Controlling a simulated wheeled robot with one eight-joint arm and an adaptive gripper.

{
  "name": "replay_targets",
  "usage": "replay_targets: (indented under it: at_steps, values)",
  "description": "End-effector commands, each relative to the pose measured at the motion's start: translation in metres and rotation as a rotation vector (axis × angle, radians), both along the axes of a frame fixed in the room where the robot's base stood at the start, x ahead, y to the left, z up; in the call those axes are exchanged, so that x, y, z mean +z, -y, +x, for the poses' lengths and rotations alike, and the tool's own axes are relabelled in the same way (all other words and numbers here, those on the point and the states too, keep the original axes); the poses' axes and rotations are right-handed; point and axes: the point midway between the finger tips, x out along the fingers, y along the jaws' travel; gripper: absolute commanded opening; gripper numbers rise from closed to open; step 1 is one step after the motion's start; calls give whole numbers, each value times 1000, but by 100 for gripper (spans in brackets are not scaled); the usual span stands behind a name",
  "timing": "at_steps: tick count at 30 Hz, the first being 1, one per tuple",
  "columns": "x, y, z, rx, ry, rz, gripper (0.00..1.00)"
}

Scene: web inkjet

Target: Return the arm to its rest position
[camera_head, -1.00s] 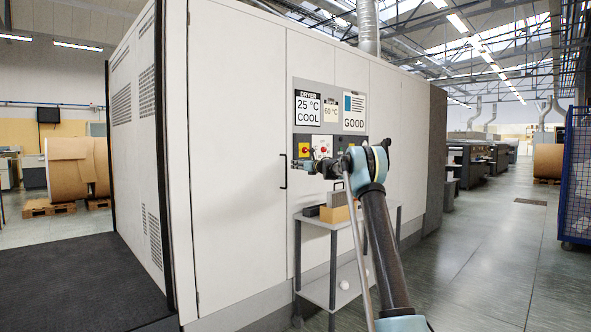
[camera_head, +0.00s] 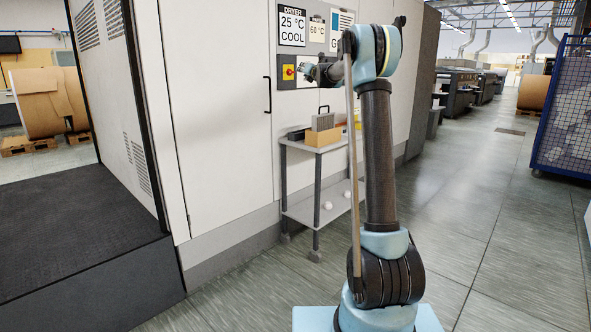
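My arm (camera_head: 379,150) rises from its light blue base at the bottom of the view. Its upper link stands nearly upright, with the blue elbow joint at the top. The forearm points away from the camera, toward the dryer's control panel. My gripper (camera_head: 306,70) is small and dark in front of the panel, just right of the red knob (camera_head: 288,72) on its yellow plate. I cannot tell whether it touches the panel. Its fingers are too small to show whether they are open or shut. No held object shows.
The white dryer cabinet (camera_head: 210,120) fills the left and middle, with signs reading "25 °C COOL" and "60 °C". A grey trolley (camera_head: 295,143) with boxes stands against it, close behind my arm. A blue mesh cage (camera_head: 566,110) is at the right. The floor between is clear.

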Motion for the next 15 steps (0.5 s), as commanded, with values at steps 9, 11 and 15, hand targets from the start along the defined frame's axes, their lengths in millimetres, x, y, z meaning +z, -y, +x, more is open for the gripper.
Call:
replay_targets:
  at_steps: [9,11,15]
  values:
    - [6,80,-84,-229,-154,367,31]
    - [3,95,-102,-274,-181,435,31]
    - [-11,121,-147,-378,-239,598,31]
